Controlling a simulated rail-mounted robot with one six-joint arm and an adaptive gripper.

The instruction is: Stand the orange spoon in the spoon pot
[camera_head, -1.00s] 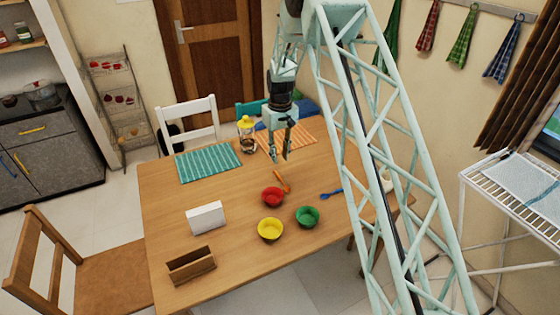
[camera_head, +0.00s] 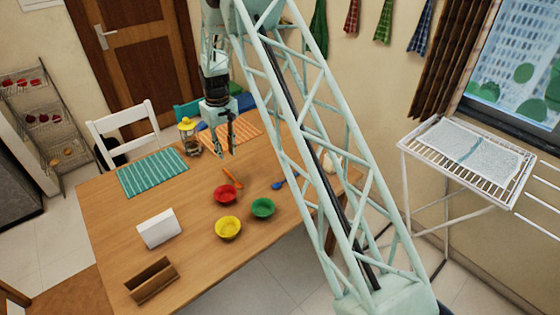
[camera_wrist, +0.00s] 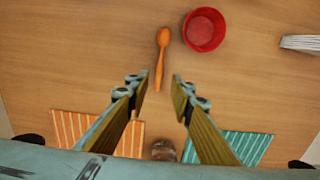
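The orange spoon (camera_head: 233,179) lies on the wooden table just behind the red bowl (camera_head: 225,195). In the wrist view the spoon (camera_wrist: 162,52) points away from my gripper, its handle end near the gap between the fingertips. My gripper (camera_head: 226,152) points down above the table, a little behind the spoon. In the wrist view my gripper (camera_wrist: 160,92) is open, with nothing between its fingers. I cannot make out a spoon pot for sure; a whitish rounded object (camera_head: 332,162) at the table's right side is partly hidden by my arm.
Yellow (camera_head: 228,228) and green (camera_head: 262,208) bowls stand near the red one. A blue spoon (camera_head: 284,181) lies to the right. A lantern (camera_head: 188,137), striped mats, a white napkin holder (camera_head: 157,229) and a wooden holder (camera_head: 151,281) are also on the table.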

